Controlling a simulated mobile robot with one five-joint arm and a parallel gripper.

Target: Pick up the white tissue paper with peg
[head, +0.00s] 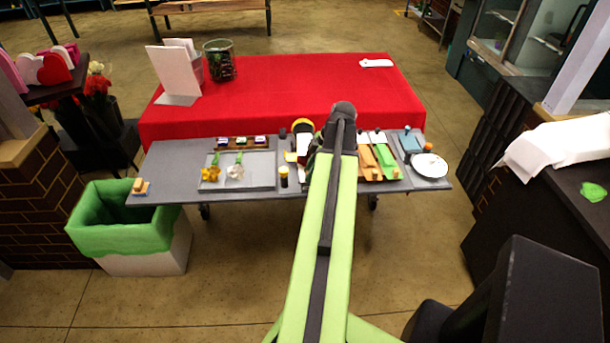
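My arm reaches forward over the grey work table (170,160), its dark end over the table's right half. Only some dark parts beside the arm's end may belong to my gripper (314,156); its fingertips are hidden, so I cannot tell if it is open or shut. A small white piece (303,146) lies just left of the arm's end, partly hidden; I cannot tell whether it is the tissue paper. Orange (368,162) and green (385,158) strips lie right of the arm, with small peg-like pieces at their far ends.
A grey tray (211,184) with yellow and white flowers is at left. A white plate (430,165) is at right. A green-lined bin (125,235) stands left; white paper (560,145) drapes the right counter.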

